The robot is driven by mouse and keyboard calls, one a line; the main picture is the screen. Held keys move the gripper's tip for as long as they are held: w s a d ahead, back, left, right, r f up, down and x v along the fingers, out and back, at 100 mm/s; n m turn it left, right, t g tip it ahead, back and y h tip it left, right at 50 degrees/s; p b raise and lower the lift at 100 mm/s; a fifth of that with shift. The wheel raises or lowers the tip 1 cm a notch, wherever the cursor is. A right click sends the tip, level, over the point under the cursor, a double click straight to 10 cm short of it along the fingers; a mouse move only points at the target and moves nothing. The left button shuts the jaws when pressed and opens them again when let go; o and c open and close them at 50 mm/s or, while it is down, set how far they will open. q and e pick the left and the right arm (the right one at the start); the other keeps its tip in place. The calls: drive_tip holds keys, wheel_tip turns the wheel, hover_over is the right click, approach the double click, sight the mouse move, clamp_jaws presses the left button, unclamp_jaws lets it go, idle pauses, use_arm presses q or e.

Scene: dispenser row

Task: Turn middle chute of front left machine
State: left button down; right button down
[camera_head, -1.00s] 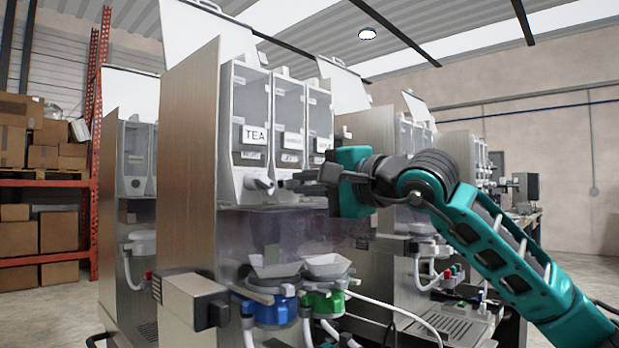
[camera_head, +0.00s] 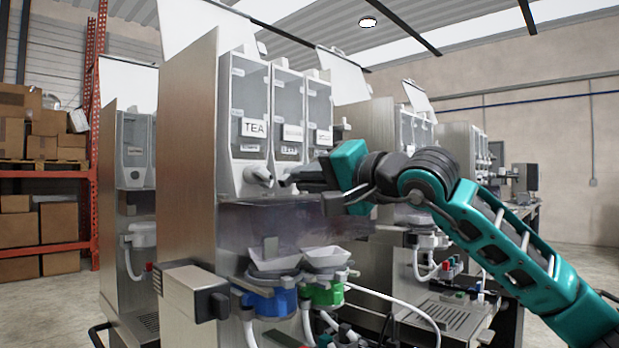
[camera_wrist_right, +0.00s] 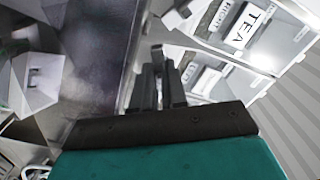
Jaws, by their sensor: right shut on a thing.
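The front left machine (camera_head: 185,150) has a row of three clear canisters; the leftmost is labelled TEA (camera_head: 254,128). The middle canister (camera_head: 289,105) stands right of it, and its chute (camera_head: 284,183) shows only as a small dark tip beside my gripper. My right gripper (camera_head: 296,180) reaches in from the right and is shut on this middle chute. In the right wrist view the fingers (camera_wrist_right: 158,82) point at the canister fronts, and the grip itself is hard to make out. The TEA chute (camera_head: 262,176) is left of the fingers. My left gripper is not in view.
Below the chutes are white funnels on a blue mixer (camera_head: 272,304) and a green mixer (camera_head: 322,296). A box-shaped arm (camera_head: 190,290) juts out at the machine's lower left. More machines (camera_head: 405,130) stand behind to the right.

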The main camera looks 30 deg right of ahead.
drive_tip(key=c, duration=1.2)
unclamp_jaws()
drive_tip(key=shift+o, duration=0.2)
drive_tip(key=shift+f, duration=0.1)
